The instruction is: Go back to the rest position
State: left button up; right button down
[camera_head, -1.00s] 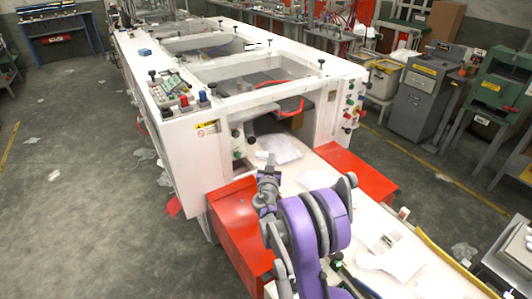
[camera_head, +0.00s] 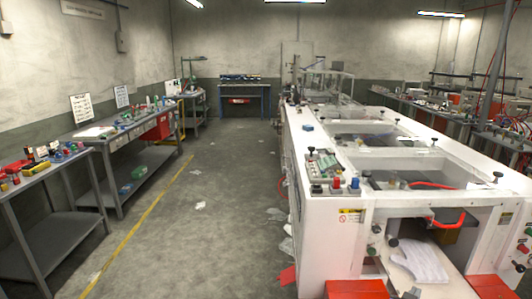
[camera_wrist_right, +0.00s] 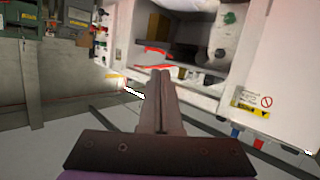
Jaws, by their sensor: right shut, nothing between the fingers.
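My right gripper (camera_wrist_right: 161,74) shows in the right wrist view with its two fingers together and nothing between them. In the head view only a small grey tip of it (camera_head: 412,293) shows at the bottom edge, in front of the white machine's opening. The white machine (camera_head: 330,243) fills the right side of the head view. It also shows, turned over, in the right wrist view (camera_wrist_right: 276,60), beyond the fingers. A white glove-like sheet (camera_head: 420,262) lies in the machine's opening, apart from my gripper. My left gripper is not in view.
Red panels (camera_head: 357,289) flank the machine's front. Grey workbenches (camera_head: 75,135) with tools and bins line the left wall. A blue bench (camera_head: 245,87) stands at the back. The grey floor (camera_head: 215,225) between benches and machine is open, with scattered scraps and a yellow line.

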jog(key=s+a+f+n+g+y, duration=0.1)
jog(key=s+a+f+n+y, duration=0.1)
jog(key=s+a, duration=0.5)
jog(key=s+a+f+n+g+y, duration=0.2)
jog(key=s+a+y, duration=0.3)
jog(key=s+a, duration=0.3)
jog(key=s+a+f+n+g+y, duration=0.1)
jog(key=s+a+f+n+y, duration=0.2)
jog(key=s+a, duration=0.4)
jog(key=shift+s+a+f+n+y, duration=0.2)
jog(key=shift+s+a+n+y, duration=0.25)
jog(key=shift+a, duration=0.45)
jog(key=shift+w, duration=0.1)
